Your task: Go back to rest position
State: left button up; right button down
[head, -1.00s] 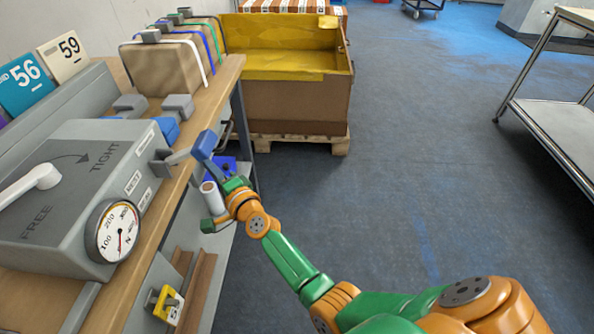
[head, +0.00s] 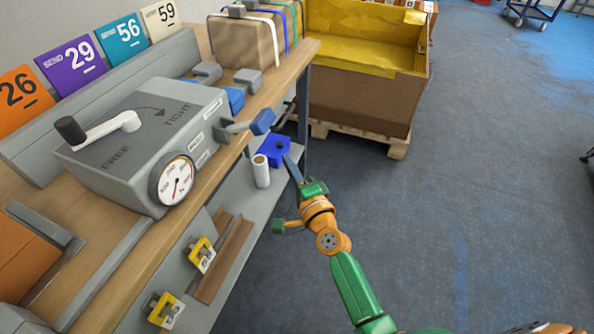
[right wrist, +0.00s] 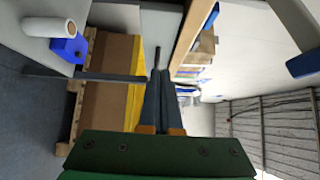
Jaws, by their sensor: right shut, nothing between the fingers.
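My right gripper (head: 292,170) is shut and empty, beside the bench's right edge in the head view. Its narrow blue-grey fingers point up and away, below and right of a blue-handled lever (head: 262,122), with a gap between them. In the right wrist view the closed fingers (right wrist: 162,84) meet at the middle. The lever sticks out from a grey box (head: 135,145) marked FREE and TIGHT, with a crank and a round dial gauge (head: 176,181). My left gripper is not in view.
The wooden bench (head: 100,289) has a lower shelf with a white roll (head: 261,171) and a blue block (head: 273,150), close to my right gripper. A large carton with yellow lining (head: 360,100) stands on a pallet beyond.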

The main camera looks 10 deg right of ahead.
jog(key=s+d+f+n+g, duration=0.1)
jog(key=s+f+n+g, duration=0.2)
jog(key=s+f, duration=0.45)
jog(key=s+f+n+g+h, duration=0.1)
jog(key=s+f+n+g, duration=0.3)
jog(key=f, duration=0.7)
jog(key=s+d+f+n+g, duration=0.1)
jog(key=s+f+n+g, duration=0.15)
jog(key=s+f, duration=0.6)
jog(key=s+d+f+n+g, duration=0.3)
jog(key=s+f+n, duration=0.1)
jog(key=s+f, duration=0.45)
jog(key=s+d+f+n+g+h, duration=0.1)
jog(key=s+d+f+n+g, duration=0.15)
jog(key=s, duration=0.55)
jog(key=s+d+f+n+g+h, duration=0.1)
jog(key=s+d+n+g, duration=0.15)
jog(key=s, duration=0.45)
notch_tip(320, 180, up, 15)
jog(key=p, duration=1.5)
jog(key=shift+w+t, duration=0.4)
jog(key=shift+t, duration=0.05)
